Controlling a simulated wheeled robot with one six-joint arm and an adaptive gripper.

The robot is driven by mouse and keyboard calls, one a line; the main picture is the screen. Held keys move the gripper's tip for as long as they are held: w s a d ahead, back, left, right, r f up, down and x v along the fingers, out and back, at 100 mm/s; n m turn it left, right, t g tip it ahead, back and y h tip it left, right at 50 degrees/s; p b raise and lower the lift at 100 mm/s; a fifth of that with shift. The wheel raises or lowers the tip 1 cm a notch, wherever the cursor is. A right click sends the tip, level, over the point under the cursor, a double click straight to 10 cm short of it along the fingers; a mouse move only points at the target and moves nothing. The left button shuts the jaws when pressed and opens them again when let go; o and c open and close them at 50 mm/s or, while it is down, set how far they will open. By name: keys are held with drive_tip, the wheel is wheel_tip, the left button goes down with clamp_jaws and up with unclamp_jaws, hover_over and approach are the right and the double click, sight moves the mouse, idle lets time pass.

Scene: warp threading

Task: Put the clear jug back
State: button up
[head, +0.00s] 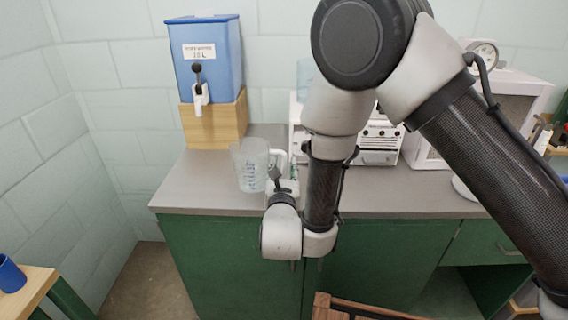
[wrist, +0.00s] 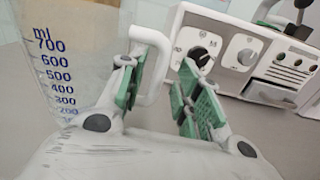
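The clear jug (head: 250,166) stands upright on the grey counter, near its left part. In the wrist view the jug (wrist: 75,60) fills the left side, with blue millilitre marks and a white handle (wrist: 158,62). My gripper (wrist: 160,95) is open, with green pads on its fingers. The left finger is close to the handle, and the handle shows in the gap between the fingers; I cannot tell whether they touch. In the head view my gripper (head: 280,180) is at the jug's right side, partly hidden by my wrist.
A blue water container (head: 207,60) with a tap stands on a wooden block (head: 228,122) behind the jug. A white device with knobs (head: 380,145) stands to the right, partly behind my arm. The counter (head: 190,190) is clear at the front left.

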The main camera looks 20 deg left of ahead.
drive_tip(key=v, duration=0.8)
drive_tip(key=w+d+r+m+g+h, duration=0.1)
drive_tip(key=w+d+r+m+h, duration=0.45)
drive_tip(key=d, duration=0.35)
drive_tip(key=w+d+r+m+h, duration=0.5)
drive_tip(key=w+d+r+h, duration=0.1)
drive_tip(key=d, duration=0.4)
drive_tip(key=d+r+m+g+h, duration=0.2)
drive_tip(key=d+r+m+g, duration=0.15)
drive_tip(key=d, duration=0.55)
drive_tip(key=d+r+m+g+h, duration=0.3)
drive_tip(key=d+m+g, duration=0.15)
drive_tip(key=d, duration=0.45)
drive_tip(key=s+d+r+m+g+y, duration=0.1)
drive_tip(key=s+d+m+g+y, duration=0.45)
drive_tip(key=s+d+m, duration=0.8)
drive_tip(key=s+d+m+t+y, duration=0.1)
drive_tip(key=s+m+y, duration=0.5)
drive_tip(key=s, duration=0.4)
drive_tip(key=shift+s+d+r+y, duration=0.3)
drive_tip(key=shift+s+d+r, duration=0.05)
drive_tip(key=shift+r, duration=0.1)
